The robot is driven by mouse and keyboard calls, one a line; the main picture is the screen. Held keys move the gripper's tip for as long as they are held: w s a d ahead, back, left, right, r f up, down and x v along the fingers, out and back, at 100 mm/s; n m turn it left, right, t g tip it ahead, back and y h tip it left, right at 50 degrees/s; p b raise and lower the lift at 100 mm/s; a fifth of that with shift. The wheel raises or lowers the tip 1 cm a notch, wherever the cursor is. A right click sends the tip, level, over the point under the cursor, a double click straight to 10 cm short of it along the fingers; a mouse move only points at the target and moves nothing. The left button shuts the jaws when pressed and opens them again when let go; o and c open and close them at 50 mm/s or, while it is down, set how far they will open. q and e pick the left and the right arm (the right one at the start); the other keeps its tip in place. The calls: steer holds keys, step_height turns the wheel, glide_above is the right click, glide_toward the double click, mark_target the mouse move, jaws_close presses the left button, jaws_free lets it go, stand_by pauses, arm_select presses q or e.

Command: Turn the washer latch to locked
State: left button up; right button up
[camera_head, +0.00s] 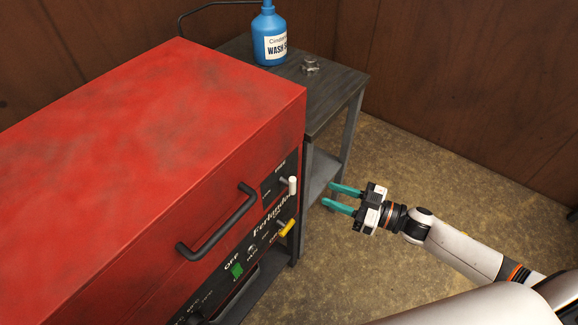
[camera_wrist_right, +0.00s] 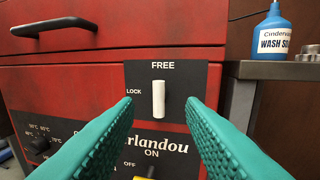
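The washer (camera_head: 150,130) is a worn red cabinet on the left, with a black bar handle (camera_head: 218,226) on its front. The washer latch (camera_wrist_right: 158,98) is a white lever on a black plate marked FREE above and LOCK at the left. It stands upright, towards FREE, and also shows in the head view (camera_head: 292,186). My right gripper (camera_head: 331,196) has teal fingers, open and empty, to the right of the latch and apart from it. In the right wrist view the fingers spread on both sides of the latch. My left gripper is not in view.
A yellow lever (camera_head: 286,228) and a green OFF switch (camera_head: 237,270) sit below the latch. A grey side table (camera_head: 335,82) behind holds a blue wash bottle (camera_head: 268,35) and a small metal part (camera_head: 310,65). The floor around my right arm is clear.

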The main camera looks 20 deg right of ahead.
mark_target(293, 181)
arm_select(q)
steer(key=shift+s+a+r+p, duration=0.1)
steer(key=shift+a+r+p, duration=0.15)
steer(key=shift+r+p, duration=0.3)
arm_select(e)
steer(key=shift+x, duration=5.7)
steer(key=shift+s+a, duration=0.1)
steer(key=shift+s, duration=0.05)
jaws_close()
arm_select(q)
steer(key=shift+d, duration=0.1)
